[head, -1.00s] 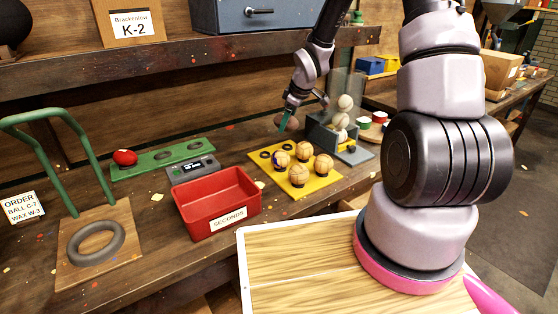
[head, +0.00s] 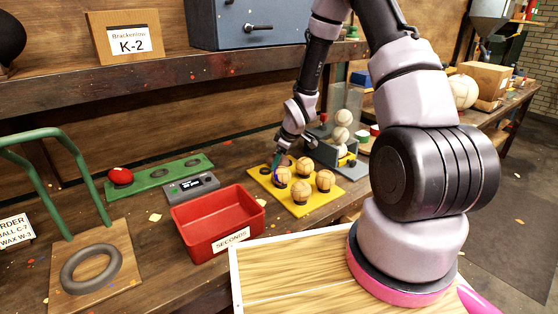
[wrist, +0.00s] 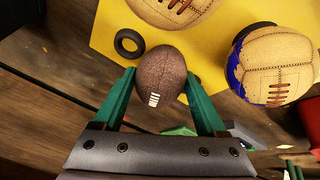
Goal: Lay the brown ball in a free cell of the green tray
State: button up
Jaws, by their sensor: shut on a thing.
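My gripper (wrist: 161,88) is shut on the brown ball (wrist: 163,72), a dark, pebbled, football-shaped ball with white laces, held between the teal fingers. In the head view my gripper (head: 280,160) is low, at the back edge of the yellow tray, and the ball is mostly hidden there. I cannot tell whether the ball touches anything. The green tray (head: 142,182) lies further left at the back of the bench. A red ball (head: 120,176) sits in its left cell. Its middle and right cells look free.
The yellow tray (head: 300,208) holds several tan stitched balls, one with a blue patch (wrist: 272,66). An empty black ring (wrist: 128,43) is near my fingers. A grey display box (head: 191,188) and a red bin (head: 217,222) stand before the green tray. A ball dispenser (head: 330,152) stands right.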

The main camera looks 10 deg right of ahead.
jog(key=shift+f, duration=0.2)
jog(key=o, duration=1.4)
